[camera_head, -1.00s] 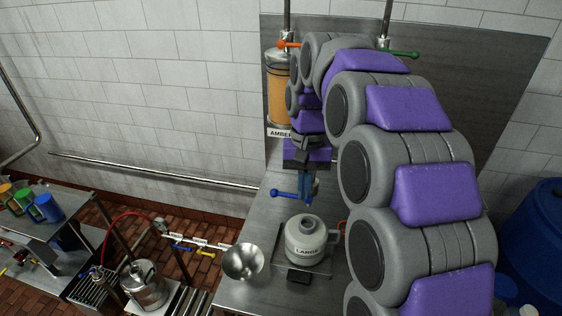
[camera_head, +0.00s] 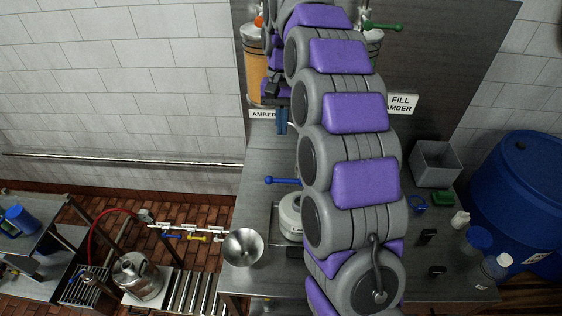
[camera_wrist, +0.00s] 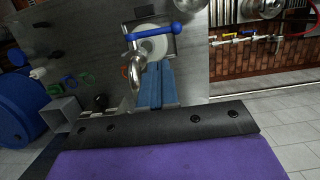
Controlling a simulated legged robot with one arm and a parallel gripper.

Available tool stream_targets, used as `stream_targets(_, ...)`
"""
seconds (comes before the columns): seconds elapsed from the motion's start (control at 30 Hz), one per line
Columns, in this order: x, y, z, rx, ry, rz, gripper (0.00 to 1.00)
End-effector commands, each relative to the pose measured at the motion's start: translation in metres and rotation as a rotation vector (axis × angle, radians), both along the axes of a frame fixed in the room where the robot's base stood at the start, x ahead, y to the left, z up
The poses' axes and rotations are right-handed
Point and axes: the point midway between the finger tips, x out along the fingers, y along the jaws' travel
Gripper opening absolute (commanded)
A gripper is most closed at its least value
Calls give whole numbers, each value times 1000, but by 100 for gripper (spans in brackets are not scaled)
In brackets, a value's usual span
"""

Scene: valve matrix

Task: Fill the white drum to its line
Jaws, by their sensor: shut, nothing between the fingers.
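The white drum (camera_head: 289,214) stands on the steel bench, largely hidden by my arm in the head view. Its round top also shows in the wrist view (camera_wrist: 152,46); I cannot make out its line or level. A blue valve handle (camera_head: 283,181) points left above it, and crosses over its top in the wrist view (camera_wrist: 155,31). An amber-filled cylinder (camera_head: 256,75) hangs on the back panel, with an orange handle (camera_head: 260,20) above it. My gripper (camera_head: 282,126) is shut and empty, above and apart from the blue handle. Its blue fingers fill the middle of the wrist view (camera_wrist: 157,84).
A sign (camera_head: 401,103) reads "FILL AMBER". A green handle (camera_head: 382,27) is at upper right. A grey bin (camera_head: 436,163) and small bottles are at right, beside a large blue barrel (camera_head: 520,195).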

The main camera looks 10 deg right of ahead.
Motion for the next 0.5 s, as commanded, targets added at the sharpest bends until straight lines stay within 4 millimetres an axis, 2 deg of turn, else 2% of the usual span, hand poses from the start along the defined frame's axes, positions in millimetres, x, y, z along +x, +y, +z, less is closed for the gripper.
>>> stream_targets(0.27, -4, 1, -17, 1, 1, 1, 0)
stream_targets(0.5, -10, 1, -46, 3, 5, 1, 0)
